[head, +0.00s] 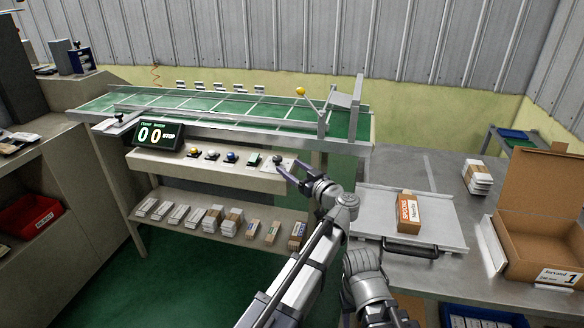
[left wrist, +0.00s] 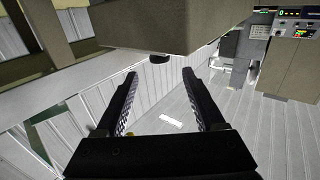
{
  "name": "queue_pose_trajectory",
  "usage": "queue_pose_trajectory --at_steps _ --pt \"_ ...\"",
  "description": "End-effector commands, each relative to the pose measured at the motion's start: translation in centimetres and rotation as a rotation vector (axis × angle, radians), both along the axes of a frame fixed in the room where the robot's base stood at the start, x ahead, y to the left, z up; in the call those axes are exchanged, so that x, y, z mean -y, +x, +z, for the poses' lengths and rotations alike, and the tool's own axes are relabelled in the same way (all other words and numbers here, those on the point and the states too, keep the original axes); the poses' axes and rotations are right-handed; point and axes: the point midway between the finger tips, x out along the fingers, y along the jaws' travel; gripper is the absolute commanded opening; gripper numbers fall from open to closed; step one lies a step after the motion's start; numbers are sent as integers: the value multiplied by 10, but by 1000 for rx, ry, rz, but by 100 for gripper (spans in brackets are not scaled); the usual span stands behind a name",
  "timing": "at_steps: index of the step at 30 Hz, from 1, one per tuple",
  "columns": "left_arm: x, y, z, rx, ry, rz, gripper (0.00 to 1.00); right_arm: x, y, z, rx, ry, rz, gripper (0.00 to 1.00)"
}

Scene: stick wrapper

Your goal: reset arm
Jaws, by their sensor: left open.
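My left gripper (head: 292,170) is at the right end of the button panel (head: 180,165), beside a dark round knob (head: 277,159) on a light plate. In the left wrist view my left gripper (left wrist: 158,76) shows two black fingers spread apart with nothing between them. A dark round part (left wrist: 160,58) on a beige block lies just beyond the fingertips; I cannot tell whether it touches them. My left arm reaches up from the bottom middle of the head view. My right gripper is not seen.
A counter display (head: 157,136) reads 00 beside the green conveyor (head: 230,108). Wrapped packs (head: 228,225) line the lower shelf. At right are a tray (head: 375,203) with an orange-brown box (head: 410,213), an open carton (head: 540,245) and stacked packs (head: 477,178).

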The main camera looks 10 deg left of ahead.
Motion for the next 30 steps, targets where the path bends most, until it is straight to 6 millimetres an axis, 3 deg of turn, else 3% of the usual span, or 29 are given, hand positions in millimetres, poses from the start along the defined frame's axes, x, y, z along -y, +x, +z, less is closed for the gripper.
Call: queue_pose_trajectory --at_steps 4,7,11,15,19,23,26,30 --pt "2 6 8 38 13 -59 71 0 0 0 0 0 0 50" --pt "12 18 23 112 36 -197 71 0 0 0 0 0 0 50" --pt "42 34 40 184 65 -476 71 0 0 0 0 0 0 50" --pt "83 37 35 153 58 -779 71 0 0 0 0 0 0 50" --pt "115 24 5 21 11 -1018 71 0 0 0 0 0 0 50" --pt "132 -4 -44 -199 -76 -1187 71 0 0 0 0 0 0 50" --pt "130 -35 -87 -408 -164 -1248 71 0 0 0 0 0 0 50" --pt "108 -90 -146 -725 -309 -1226 71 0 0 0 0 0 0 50"
